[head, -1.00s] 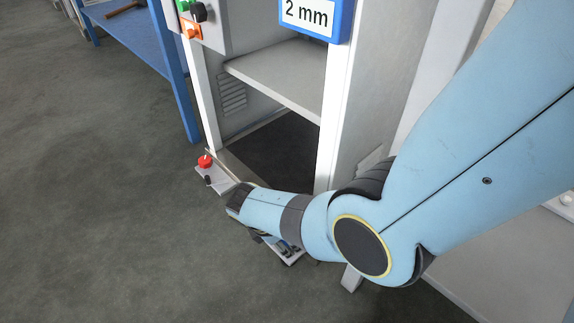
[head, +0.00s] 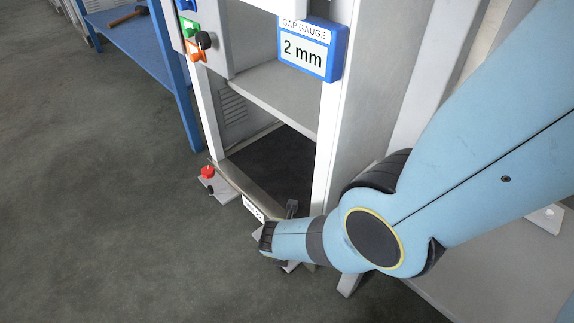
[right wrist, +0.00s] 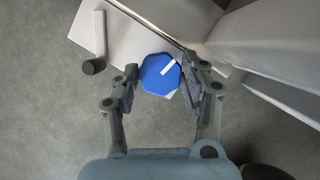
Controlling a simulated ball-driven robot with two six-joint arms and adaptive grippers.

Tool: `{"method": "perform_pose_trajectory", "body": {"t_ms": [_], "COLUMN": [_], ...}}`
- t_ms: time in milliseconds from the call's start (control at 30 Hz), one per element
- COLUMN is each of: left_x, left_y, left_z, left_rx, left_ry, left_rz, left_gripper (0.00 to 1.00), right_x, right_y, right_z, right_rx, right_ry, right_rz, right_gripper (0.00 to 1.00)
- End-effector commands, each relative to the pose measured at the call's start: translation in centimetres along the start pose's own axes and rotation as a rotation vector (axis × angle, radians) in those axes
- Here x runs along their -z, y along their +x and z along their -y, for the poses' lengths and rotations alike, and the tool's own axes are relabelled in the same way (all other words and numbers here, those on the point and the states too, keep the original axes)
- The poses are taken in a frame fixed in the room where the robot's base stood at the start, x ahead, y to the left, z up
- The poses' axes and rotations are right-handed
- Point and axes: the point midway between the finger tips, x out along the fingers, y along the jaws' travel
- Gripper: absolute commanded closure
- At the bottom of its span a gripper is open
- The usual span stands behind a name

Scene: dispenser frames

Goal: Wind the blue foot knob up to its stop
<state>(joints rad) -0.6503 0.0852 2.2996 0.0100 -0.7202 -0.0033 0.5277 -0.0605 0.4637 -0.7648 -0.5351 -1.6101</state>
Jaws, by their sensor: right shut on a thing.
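The blue foot knob (right wrist: 157,76) is an eight-sided knob with a white pointer mark, seen from above in the right wrist view. My right gripper (right wrist: 162,84) is around it, with the fingers shut on its left and right sides. The white mark points up and to the right. In the head view my right arm reaches low to the foot of the frame, and its wrist hides the knob; part of the gripper (head: 289,207) shows beyond it. A blue gap gauge (head: 312,48) on the frame reads 2 mm. My left gripper is not in view.
A red knob (head: 207,171) stands on a foot plate at the frame's left corner. A black knob (right wrist: 94,66) and a white bar (right wrist: 100,33) are left of the blue knob. A blue bench (head: 140,42) with a hammer stands behind. The floor in front is clear.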

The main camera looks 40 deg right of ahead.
Motion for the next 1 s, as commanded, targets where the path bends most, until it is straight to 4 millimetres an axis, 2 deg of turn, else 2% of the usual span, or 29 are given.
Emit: {"method": "perform_pose_trajectory", "body": {"t_ms": [500, 1000], "left_x": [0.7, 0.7], "left_y": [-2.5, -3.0], "left_z": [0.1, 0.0], "left_rx": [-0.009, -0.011], "left_ry": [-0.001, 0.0], "left_rz": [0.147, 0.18], "left_gripper": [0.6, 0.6], "right_x": [-0.1, -0.1], "right_y": [0.0, 0.1], "right_z": [0.2, 0.3], "right_rx": [-0.154, -0.201], "right_ry": [-0.373, -0.485], "right_rz": [-0.001, 0.0], "right_gripper": [0.88, 0.88]}}
